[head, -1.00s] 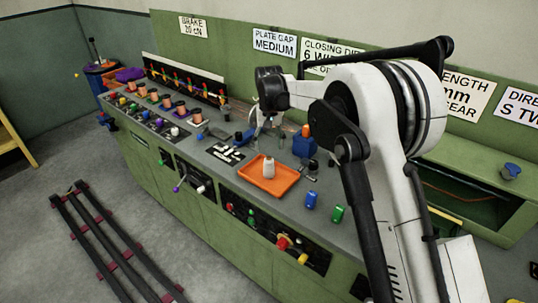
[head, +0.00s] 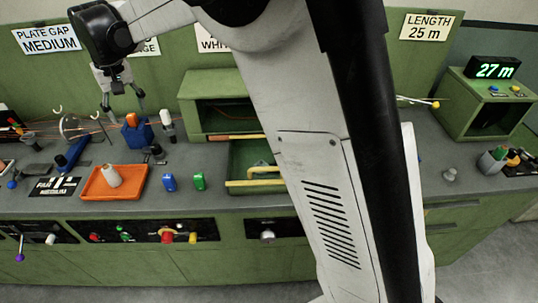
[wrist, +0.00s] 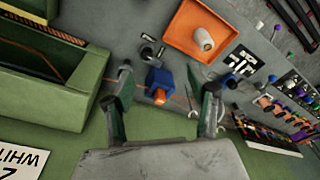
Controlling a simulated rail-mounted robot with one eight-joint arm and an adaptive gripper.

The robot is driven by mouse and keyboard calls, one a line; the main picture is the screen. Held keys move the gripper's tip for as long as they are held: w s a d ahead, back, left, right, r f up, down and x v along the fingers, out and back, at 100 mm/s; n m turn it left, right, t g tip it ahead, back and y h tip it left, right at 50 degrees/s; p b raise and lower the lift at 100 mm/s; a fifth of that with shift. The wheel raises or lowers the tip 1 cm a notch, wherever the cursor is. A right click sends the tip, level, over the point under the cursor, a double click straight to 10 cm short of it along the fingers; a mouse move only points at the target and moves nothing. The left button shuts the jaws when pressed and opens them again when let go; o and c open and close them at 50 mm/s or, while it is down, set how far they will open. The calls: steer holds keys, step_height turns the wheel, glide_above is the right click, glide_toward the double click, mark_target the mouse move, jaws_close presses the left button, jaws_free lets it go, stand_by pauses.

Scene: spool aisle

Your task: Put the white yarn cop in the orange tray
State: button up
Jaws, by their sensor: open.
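The white yarn cop (head: 111,176) is inside the orange tray (head: 88,193), resting near its middle and leaning a little in the head view. The cop (wrist: 203,40) also shows in the orange tray (wrist: 180,25) in the wrist view, with nothing gripping it. My gripper (head: 122,100) is raised above the back of the counter, behind the tray and apart from it. In the wrist view my gripper (wrist: 170,80) has its fingers spread wide with nothing held between them.
A blue holder with an orange top (head: 137,133) stands behind the tray, below my gripper. Blue (head: 169,182) and green (head: 199,181) small items stand right of the tray. A drawer (head: 252,183) is open. A display box (head: 494,68) reads 27 m. My arm hides the middle counter.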

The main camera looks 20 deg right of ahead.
steer(key=s+d+r+m+t, duration=0.1)
steer(key=s+d+r, duration=0.3)
steer(key=s+d, duration=0.4)
steer(key=s+d+r+m+t, duration=0.15)
steer(key=s+d+r, duration=0.25)
steer(key=s+d, duration=0.5)
steer(key=s+d+f+t, duration=0.1)
steer(key=s+d+f, duration=0.2)
steer(key=s+d, duration=0.3)
steer(key=s+d+f+m+t, duration=0.1)
steer(key=s+d+f+t, duration=0.1)
steer(key=s+d+f, duration=0.2)
steer(key=s+d, duration=0.3)
steer(key=s, duration=0.3)
steer(key=shift+s+h, duration=0.25)
steer(key=shift+h, duration=0.15)
step_height(320, 180, down, 6)
steer(key=b, duration=0.5)
steer(key=shift+r+b, duration=0.25)
steer(key=shift+b, duration=0.05)
